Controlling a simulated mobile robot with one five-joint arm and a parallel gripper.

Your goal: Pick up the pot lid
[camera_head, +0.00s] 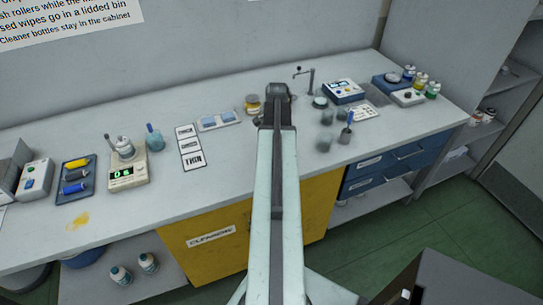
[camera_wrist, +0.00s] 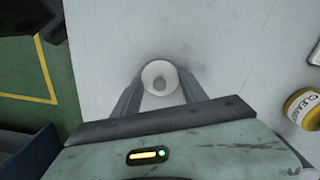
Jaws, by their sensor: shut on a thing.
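The pot lid (camera_wrist: 150,72) is a small round pale disc with a grey knob in its middle. In the wrist view it sits between the tips of my gripper (camera_wrist: 160,84), whose two fingers are closed against its sides. Whether a pot is under the lid, and how far it is above the bench, I cannot tell. In the head view my arm's end hides the fingertips and the lid.
A yellow-banded cleaner jar (camera_wrist: 305,107) stands on the bench (camera_wrist: 230,60), apart from my gripper; it shows in the head view (camera_head: 253,106). Small grey pots (camera_head: 326,117) and a brush holder (camera_head: 345,136) stand right of my arm. A scale (camera_head: 129,170) is at left.

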